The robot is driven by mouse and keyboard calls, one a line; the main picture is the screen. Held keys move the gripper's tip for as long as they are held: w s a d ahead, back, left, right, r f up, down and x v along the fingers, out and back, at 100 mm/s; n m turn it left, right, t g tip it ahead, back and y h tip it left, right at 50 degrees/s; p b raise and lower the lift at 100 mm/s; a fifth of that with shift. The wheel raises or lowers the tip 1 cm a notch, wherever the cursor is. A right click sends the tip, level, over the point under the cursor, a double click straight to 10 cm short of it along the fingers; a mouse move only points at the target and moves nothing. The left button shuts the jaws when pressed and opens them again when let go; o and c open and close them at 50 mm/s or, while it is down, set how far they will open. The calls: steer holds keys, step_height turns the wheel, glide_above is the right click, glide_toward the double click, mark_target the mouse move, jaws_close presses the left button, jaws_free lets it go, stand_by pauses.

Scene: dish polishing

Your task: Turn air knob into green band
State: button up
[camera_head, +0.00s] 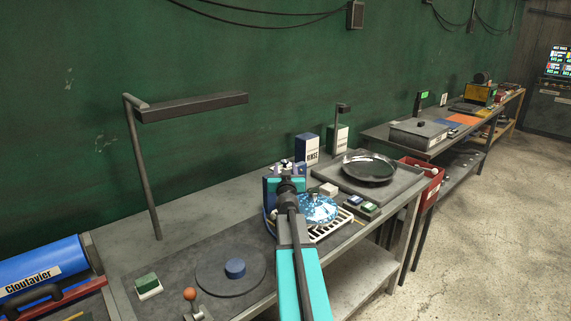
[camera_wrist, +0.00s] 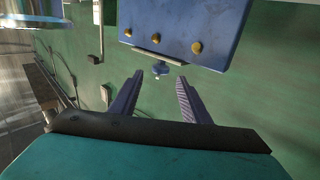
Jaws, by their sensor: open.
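In the wrist view, a small blue knob (camera_wrist: 160,68), which looks like the air knob, sits under a grey strip at the lower edge of a blue box (camera_wrist: 190,25) with brass fittings. My gripper (camera_wrist: 159,76) is open, with one ribbed finger to each side of the knob in the picture. I cannot tell whether the knob lies between the fingers or beyond their tips; no contact shows. No green band or pointer is readable. In the head view, my gripper (camera_head: 287,165) is over the bench's far side, and my arm hides what lies behind it.
The bench holds a blue patterned plate (camera_head: 320,208) by a white rack, a dark bowl (camera_head: 368,167) on a tray, and a rinse box (camera_head: 307,148). A lamp (camera_head: 190,106) overhangs the left part. A round pad (camera_head: 213,279) and an orange-ball lever (camera_head: 190,294) are nearer.

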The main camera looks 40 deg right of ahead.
mark_target(285, 163)
steer(key=shift+x, duration=2.35)
steer(key=c, duration=1)
steer(key=shift+s+d, duration=0.1)
steer(key=shift+d, duration=0.1)
steer(key=shift+a+f, duration=0.1)
steer(key=shift+a, duration=0.05)
